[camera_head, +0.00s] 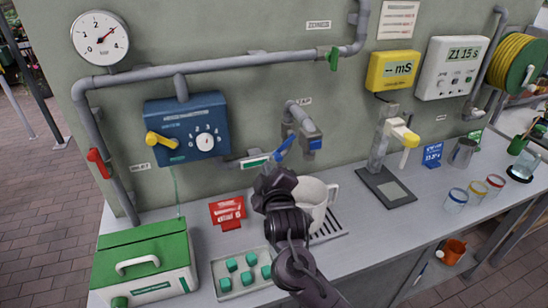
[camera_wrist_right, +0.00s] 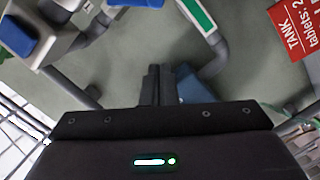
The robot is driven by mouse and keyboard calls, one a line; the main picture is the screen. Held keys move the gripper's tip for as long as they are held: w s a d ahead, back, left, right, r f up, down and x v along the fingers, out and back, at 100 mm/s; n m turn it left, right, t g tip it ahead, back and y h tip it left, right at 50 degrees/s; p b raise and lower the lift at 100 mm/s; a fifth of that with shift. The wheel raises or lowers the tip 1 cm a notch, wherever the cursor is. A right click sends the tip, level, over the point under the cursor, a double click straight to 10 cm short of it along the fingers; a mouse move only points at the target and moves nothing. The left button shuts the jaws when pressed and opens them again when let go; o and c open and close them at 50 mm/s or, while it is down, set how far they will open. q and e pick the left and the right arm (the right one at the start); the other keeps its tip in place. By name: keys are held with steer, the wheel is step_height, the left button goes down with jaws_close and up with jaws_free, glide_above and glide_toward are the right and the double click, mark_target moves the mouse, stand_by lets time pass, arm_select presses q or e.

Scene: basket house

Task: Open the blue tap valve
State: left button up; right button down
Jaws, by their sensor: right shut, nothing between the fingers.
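The blue tap valve handle (camera_head: 284,147) is a flat lever slanting up to the right, beside the grey wall tap (camera_head: 300,118). My right gripper (camera_head: 272,178) is just below the lever, its fingertips pointing up. In the right wrist view the closed fingers (camera_wrist_right: 157,85) hold nothing. A blue piece (camera_wrist_right: 194,88), likely the lever, shows right beside them; I cannot tell if they touch. The tap's blue square (camera_wrist_right: 17,38) is at the left there. My left gripper is not in view.
A white mug (camera_head: 314,196) stands on a drain grate under the tap, partly behind my right arm. A blue control box (camera_head: 187,130) with a yellow lever is left of the tap. A red sign (camera_head: 227,211) and a tray of green pieces (camera_head: 216,268) are on the counter.

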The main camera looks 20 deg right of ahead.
mark_target(286, 147)
steer(key=w+d+f+p, duration=0.3)
steer(key=w+d, duration=0.1)
steer(key=w, duration=0.3)
steer(key=shift+w+f, duration=0.15)
steer(key=shift+w, duration=0.05)
steer(key=shift+a, duration=0.1)
steer(key=d+f+n, duration=0.1)
steer(key=f+n, duration=0.1)
steer(key=shift+d+f+n, duration=0.25)
steer(key=shift+d+n, duration=0.05)
steer(key=shift+d, duration=0.05)
steer(key=shift+r, duration=0.1)
